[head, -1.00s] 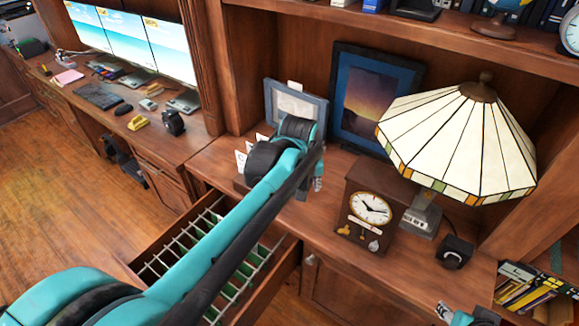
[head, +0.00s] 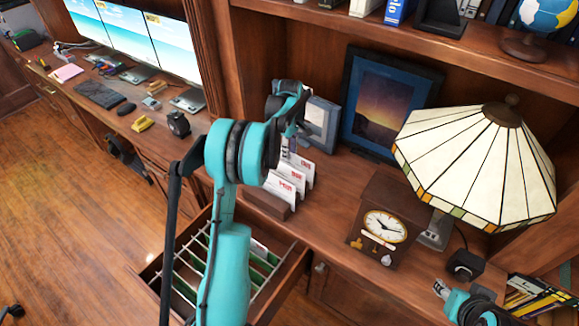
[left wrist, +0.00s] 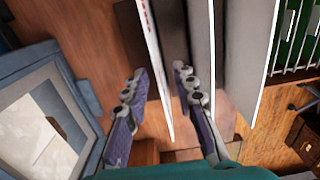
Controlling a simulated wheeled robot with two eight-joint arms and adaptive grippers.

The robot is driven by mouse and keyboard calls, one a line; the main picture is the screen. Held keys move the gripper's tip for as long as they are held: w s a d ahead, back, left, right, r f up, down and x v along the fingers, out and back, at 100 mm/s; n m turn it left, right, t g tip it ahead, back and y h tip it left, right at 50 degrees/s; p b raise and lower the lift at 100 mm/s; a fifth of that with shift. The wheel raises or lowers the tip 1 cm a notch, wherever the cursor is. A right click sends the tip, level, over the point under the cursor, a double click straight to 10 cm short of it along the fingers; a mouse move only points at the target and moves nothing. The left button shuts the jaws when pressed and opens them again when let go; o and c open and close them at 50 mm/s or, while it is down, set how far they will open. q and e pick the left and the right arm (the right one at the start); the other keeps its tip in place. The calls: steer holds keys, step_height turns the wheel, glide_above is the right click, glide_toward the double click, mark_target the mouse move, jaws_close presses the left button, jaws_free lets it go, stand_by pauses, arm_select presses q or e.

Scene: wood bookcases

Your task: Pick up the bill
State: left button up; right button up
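The bills are white papers with red print (head: 286,180), standing upright in a wooden letter holder (head: 263,203) on the desk. My left gripper (head: 287,150) is just above and behind them in the head view. In the left wrist view, my left gripper (left wrist: 158,82) has its two fingers apart. The thin edge of one white bill (left wrist: 155,65) runs between the fingers, with no clear contact. Two more white sheets (left wrist: 205,60) stand to the right of it. My right gripper (head: 440,288) is low at the right by the desk's front edge, too small to read.
An open drawer (head: 283,283) with a wire rack juts out below the holder. A small picture frame (head: 321,123) stands close behind my left gripper. A clock (head: 384,226) and a stained-glass lamp (head: 480,165) stand to the right.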

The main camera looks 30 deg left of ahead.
mark_target(290, 165)
arm_select(q)
step_height(290, 165, down, 5)
steer(key=shift+w+a+b, duration=0.1)
steer(key=shift+a+b, duration=0.05)
steer(key=shift+b, duration=0.8)
jaws_close()
steer(key=shift+r, duration=0.1)
